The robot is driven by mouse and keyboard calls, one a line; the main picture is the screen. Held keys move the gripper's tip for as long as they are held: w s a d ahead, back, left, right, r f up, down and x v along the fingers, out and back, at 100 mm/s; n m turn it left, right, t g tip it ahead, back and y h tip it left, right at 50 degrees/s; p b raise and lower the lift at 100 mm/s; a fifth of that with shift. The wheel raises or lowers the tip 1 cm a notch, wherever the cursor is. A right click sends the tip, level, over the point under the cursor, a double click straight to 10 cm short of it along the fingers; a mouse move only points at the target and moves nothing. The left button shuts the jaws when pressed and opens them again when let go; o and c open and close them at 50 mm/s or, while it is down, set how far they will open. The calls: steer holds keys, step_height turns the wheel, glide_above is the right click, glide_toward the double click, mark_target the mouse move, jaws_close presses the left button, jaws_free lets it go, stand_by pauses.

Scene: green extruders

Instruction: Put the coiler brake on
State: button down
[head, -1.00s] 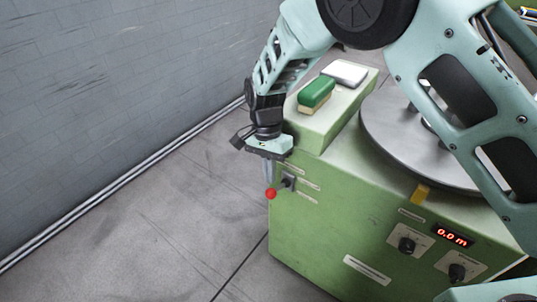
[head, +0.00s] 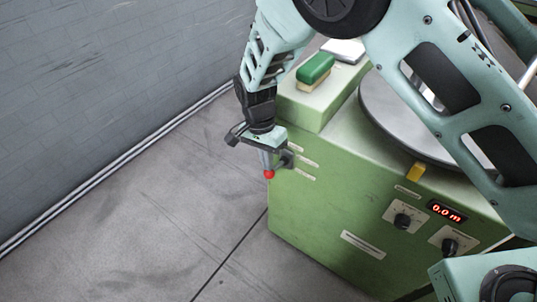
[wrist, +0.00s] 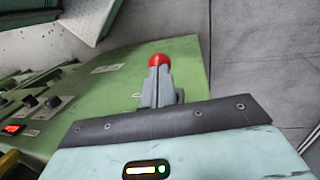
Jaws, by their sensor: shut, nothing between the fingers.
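The coiler brake appears as a lever with a red ball knob (head: 269,174) at the left corner of the green machine (head: 330,200). Its dark mount (head: 287,159) is partly hidden behind my gripper. My gripper (head: 268,163) points down, its fingers shut with nothing between them, right above the red knob. In the wrist view the red knob (wrist: 158,60) shows just past the grey fingertips (wrist: 158,74). I cannot tell whether the fingers touch the knob or lever. Most of the lever's shaft is hidden by the fingers.
A round metal plate (head: 385,125) lies on the machine's top, partly behind my arm. A green-topped brush or block (head: 315,70) and a white item (head: 343,49) lie on the raised ledge. A red display (head: 447,212) and dials are on the front. Floor at left is clear.

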steer(key=shift+s+a+f+t+h+p, duration=0.35)
steer(key=shift+s+f+t+h, duration=0.1)
steer(key=shift+f+t, duration=0.15)
steer(key=shift+s+a+f+m+t+h+b, duration=0.15)
steer(key=shift+s+f+t+h+b, duration=0.1)
steer(key=shift+f+t+h, duration=0.5)
steer(key=shift+s+a+f+m+t+h+b, duration=0.1)
steer(key=shift+f+t+h+b, duration=0.3)
steer(key=shift+f, duration=0.65)
steer(key=shift+s+a+f+m+t+h+b, duration=0.1)
steer(key=shift+s+a+f+t+h, duration=0.15)
steer(key=shift+f+t, duration=0.6)
steer(key=shift+d+f, duration=0.15)
steer(key=shift+f, duration=0.05)
